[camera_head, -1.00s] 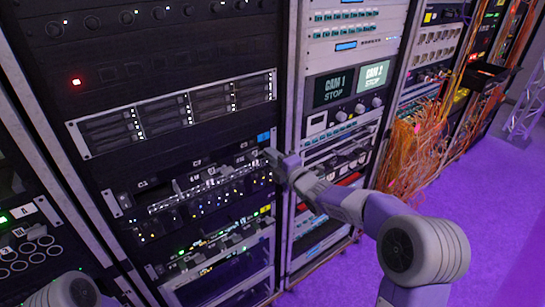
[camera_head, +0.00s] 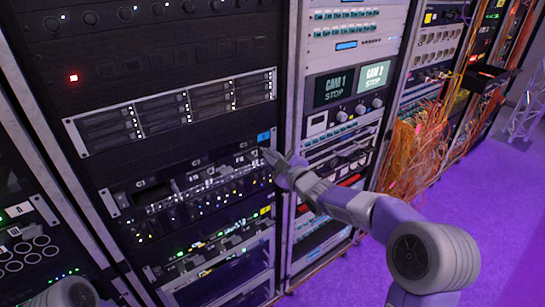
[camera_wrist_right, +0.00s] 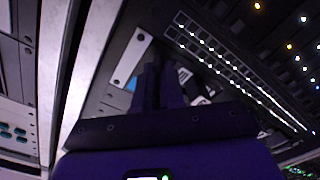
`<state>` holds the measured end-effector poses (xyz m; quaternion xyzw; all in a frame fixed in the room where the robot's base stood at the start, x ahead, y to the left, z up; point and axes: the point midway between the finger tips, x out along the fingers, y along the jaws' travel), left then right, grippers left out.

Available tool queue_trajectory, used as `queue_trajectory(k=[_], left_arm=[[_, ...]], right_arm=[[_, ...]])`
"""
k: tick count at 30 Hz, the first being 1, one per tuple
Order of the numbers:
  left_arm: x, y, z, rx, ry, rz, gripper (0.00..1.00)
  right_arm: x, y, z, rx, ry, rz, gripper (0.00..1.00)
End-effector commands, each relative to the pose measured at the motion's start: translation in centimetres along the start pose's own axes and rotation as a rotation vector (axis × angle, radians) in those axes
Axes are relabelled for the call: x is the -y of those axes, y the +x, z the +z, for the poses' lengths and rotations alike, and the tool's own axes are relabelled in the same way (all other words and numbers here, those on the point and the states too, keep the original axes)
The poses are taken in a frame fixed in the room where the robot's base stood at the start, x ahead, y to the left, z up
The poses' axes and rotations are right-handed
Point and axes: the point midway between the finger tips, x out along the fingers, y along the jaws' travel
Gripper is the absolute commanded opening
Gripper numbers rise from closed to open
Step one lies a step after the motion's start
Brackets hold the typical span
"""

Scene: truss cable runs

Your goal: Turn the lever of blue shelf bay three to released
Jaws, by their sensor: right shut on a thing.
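The blue-labelled shelf (camera_head: 116,205) is the dark shelf with small bays in the middle rack; its blue label (camera_head: 263,137) is at the upper right end. My right gripper (camera_head: 267,153) is at the right end of this shelf, just below the blue label. In the right wrist view its dark fingers (camera_wrist_right: 160,84) are close together and reach toward the shelf front, shut on what seems to be a bay lever. The fingers hide the lever, so its angle cannot be told. Part of the blue label (camera_wrist_right: 131,84) shows beside the fingers. My left gripper is out of view.
A drive unit (camera_head: 175,110) with white-edged bays sits above the shelf. Another lit panel (camera_head: 215,245) is below it. A pale rack post (camera_head: 292,130) stands close to the right of my gripper. Orange cables (camera_head: 410,150) hang further right. The purple floor is clear.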

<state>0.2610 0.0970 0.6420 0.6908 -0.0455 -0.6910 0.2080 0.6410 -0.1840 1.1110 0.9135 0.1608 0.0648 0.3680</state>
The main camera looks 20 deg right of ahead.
Motion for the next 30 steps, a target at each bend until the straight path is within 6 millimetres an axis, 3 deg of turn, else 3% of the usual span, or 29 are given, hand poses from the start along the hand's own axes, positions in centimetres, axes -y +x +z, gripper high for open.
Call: queue_trajectory(k=[18,30], left_arm=[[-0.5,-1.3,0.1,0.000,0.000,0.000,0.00],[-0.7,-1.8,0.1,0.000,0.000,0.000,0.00]], right_arm=[[-0.1,0.0,0.0,0.002,0.557,0.000,0.00],[0.0,0.0,0.1,0.002,0.749,0.000,0.00]])
